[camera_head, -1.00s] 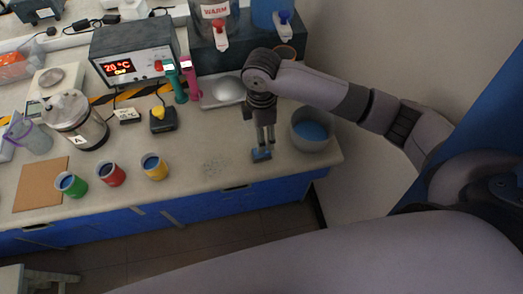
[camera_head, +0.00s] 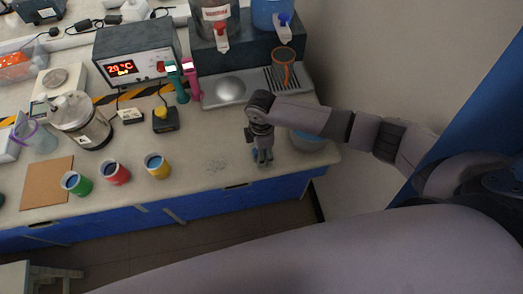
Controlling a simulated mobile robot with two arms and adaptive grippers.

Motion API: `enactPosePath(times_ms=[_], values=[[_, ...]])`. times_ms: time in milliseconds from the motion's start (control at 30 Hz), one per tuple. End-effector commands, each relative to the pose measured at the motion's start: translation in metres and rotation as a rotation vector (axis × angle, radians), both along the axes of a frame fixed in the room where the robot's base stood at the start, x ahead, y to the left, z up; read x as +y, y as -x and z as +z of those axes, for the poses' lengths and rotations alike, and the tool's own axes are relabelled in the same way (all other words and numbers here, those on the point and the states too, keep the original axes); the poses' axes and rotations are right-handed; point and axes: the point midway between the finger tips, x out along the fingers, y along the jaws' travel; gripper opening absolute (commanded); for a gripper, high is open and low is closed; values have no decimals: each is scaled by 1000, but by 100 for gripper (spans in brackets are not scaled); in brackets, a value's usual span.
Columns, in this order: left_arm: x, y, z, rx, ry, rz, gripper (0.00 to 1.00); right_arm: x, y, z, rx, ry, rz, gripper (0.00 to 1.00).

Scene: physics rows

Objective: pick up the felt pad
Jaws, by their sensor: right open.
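The felt pad (camera_head: 255,155) appears to be the small blue block on the bench top near the front edge. Only a sliver of its blue shows, since my gripper covers most of it. My right gripper (camera_head: 264,158) points down right at the pad, with its fingers open. Whether the fingers stand around the pad or just above it, I cannot tell. My left gripper is not in view.
A bowl (camera_head: 308,146) with blue contents stands close to the right of the gripper, partly behind my arm. The bench between yellow cup and gripper is clear.

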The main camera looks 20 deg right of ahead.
Motion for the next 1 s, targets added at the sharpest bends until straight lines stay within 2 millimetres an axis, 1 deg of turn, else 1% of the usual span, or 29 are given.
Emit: enactPosePath(times_ms=[100,133,800,833,1000], values=[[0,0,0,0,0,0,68,0,0,0,0,0,0,58],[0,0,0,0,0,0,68,0,0,0,0,0,0,57],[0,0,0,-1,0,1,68,0,0,0,0,0,0,12],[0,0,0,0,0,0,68,0,0,1,0,0,0,11],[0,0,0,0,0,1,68,0,0,1,0,0,0,11]])
